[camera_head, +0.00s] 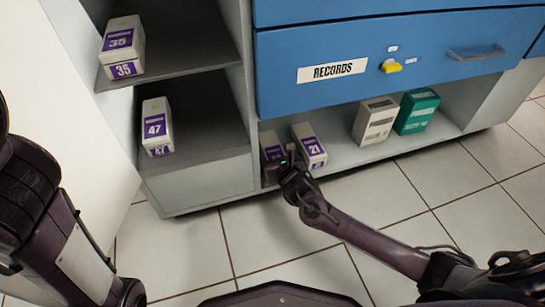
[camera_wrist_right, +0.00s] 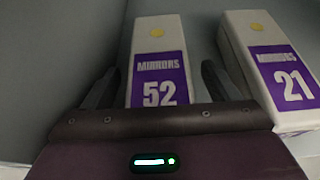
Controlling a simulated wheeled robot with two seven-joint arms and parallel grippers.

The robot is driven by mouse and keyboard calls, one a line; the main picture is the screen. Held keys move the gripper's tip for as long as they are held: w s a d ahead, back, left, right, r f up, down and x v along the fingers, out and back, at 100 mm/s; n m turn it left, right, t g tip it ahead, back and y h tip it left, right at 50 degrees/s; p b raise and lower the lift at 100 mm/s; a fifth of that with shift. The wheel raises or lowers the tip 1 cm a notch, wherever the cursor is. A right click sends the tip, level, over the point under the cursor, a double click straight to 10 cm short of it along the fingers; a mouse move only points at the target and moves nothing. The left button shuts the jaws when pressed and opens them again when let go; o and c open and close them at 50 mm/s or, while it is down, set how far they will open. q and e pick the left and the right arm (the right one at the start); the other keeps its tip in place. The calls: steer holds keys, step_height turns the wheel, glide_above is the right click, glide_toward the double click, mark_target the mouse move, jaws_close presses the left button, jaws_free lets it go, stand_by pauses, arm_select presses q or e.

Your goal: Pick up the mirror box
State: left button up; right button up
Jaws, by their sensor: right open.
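A white box with a purple label reading MIRRORS 52 (camera_wrist_right: 159,55) stands straight ahead of my right gripper (camera_wrist_right: 158,85) in the right wrist view, between its two open fingers. In the head view this box (camera_head: 271,143) is on the bottom shelf, partly hidden by the gripper (camera_head: 289,162). A second box labelled MIRRORS 21 (camera_wrist_right: 270,60) is just right of the right finger; it also shows in the head view (camera_head: 309,146). Whether the fingers touch either box is unclear. My left arm enters at the left of the head view; its gripper is out of view.
Boxes numbered 35 (camera_head: 123,40) and 47 (camera_head: 156,125) sit on the left shelves. A white box (camera_head: 375,121) and a green box (camera_head: 416,111) stand farther right on the bottom shelf. A blue RECORDS drawer (camera_head: 430,65) overhangs this shelf. The cabinet's side wall is left of box 52.

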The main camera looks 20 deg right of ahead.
steer(key=shift+c, duration=0.3)
steer(key=c, duration=1.2)
steer(key=shift+r, duration=0.1)
steer(key=shift+c, duration=0.4)
